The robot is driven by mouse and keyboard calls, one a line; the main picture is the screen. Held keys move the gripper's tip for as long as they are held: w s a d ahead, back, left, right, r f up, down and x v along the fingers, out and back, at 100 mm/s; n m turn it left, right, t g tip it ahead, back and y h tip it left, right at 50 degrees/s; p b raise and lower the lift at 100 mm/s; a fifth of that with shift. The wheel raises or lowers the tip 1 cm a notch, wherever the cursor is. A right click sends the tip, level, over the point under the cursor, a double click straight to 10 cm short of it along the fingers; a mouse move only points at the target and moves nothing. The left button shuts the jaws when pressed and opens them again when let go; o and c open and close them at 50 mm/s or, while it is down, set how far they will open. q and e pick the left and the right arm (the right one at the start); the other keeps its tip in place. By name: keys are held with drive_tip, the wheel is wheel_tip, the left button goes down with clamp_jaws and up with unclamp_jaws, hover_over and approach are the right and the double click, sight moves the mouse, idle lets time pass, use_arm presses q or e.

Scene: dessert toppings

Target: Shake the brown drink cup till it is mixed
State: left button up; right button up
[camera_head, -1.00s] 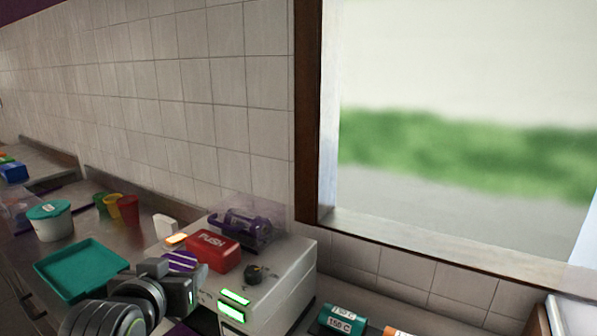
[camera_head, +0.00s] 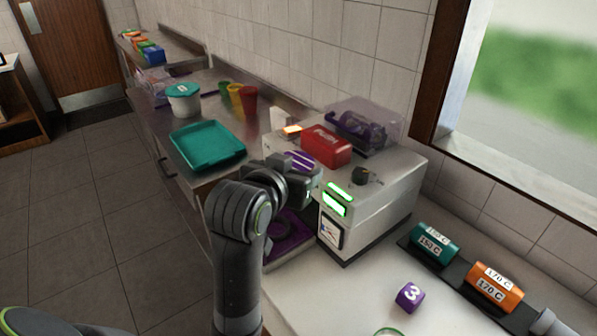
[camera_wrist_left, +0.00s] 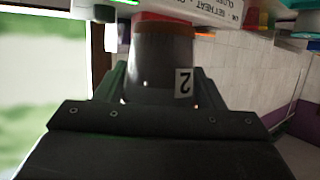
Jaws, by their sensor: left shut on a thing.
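A brown cup (camera_wrist_left: 160,65) with a white label reading 2 fills the middle of the left wrist view, between the two fingers of my left gripper (camera_wrist_left: 150,85). The gripper is shut on the cup's sides. In the head view my left gripper (camera_head: 297,184) is in front of the white machine, near its purple-striped part. I cannot make out the cup there; the gripper and wrist seem to hide it. My right gripper is not in view.
The white machine (camera_head: 372,210) with a red PUSH block (camera_head: 326,146) stands close beside my left gripper. A teal tray (camera_head: 207,146), a white tub (camera_head: 184,103) and several coloured cups stand on the left counter. A purple block (camera_head: 409,297) marked 3 lies on the front counter.

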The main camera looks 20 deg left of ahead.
sight(294, 163)
use_arm(q)
wheel_tip(294, 163, up, 6)
drive_tip(key=shift+r, duration=0.2)
wheel_tip(294, 163, down, 6)
drive_tip(key=shift+f, duration=0.25)
drive_tip(key=shift+s+r, duration=0.1)
drive_tip(key=shift+r, duration=0.1)
wheel_tip(294, 163, up, 6)
drive_tip(key=shift+f, duration=3.2)
drive_tip(key=shift+s+r, duration=0.15)
drive_tip(key=shift+r, duration=0.05)
drive_tip(key=shift+w+f, duration=0.15)
drive_tip(key=shift+w, duration=0.15)
